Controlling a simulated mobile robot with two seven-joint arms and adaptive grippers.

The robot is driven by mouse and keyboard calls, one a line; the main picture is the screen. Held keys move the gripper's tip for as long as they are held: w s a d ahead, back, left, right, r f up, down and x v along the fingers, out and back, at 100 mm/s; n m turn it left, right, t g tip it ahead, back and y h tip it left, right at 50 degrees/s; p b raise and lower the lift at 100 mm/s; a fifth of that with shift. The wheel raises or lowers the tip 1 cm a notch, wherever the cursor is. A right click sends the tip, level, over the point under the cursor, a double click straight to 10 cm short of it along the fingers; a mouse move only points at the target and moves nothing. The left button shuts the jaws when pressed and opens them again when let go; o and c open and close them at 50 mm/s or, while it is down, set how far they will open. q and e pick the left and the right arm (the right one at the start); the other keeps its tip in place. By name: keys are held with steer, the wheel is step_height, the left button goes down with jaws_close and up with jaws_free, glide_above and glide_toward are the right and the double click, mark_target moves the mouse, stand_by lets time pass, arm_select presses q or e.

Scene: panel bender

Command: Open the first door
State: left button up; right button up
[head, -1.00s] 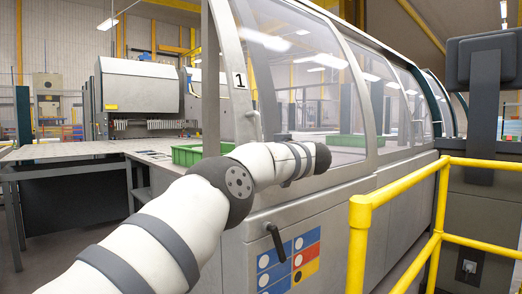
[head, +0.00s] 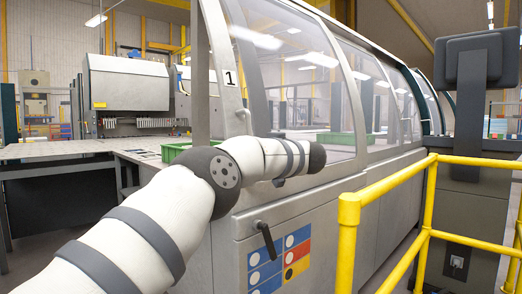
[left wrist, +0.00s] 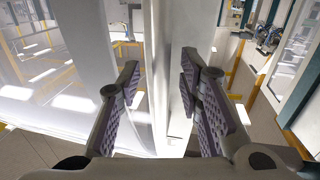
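The first door (head: 284,62) is a curved clear panel in a grey frame on the machine's near end. A label "1" (head: 230,78) is on the frame at its left edge, and the door looks closed. My left arm reaches in front of the machine in the head view; its gripper is not visible there. In the left wrist view my left gripper (left wrist: 160,68) is open, with its two padded fingers apart. A pale upright frame edge (left wrist: 166,45) passes between or just beyond them; I cannot tell whether they touch it. My right gripper is not in view.
A yellow railing (head: 348,215) stands at the right, close to the machine, with a dark monitor (head: 487,60) behind it. A black lever (head: 264,240) sticks out of the lower cabinet. A green crate (head: 176,152) and a grey table (head: 60,150) are at the left.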

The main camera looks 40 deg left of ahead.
arm_select(q)
steer(key=v, duration=1)
steer(key=shift+d, duration=0.35)
steer(key=shift+s+r, duration=0.1)
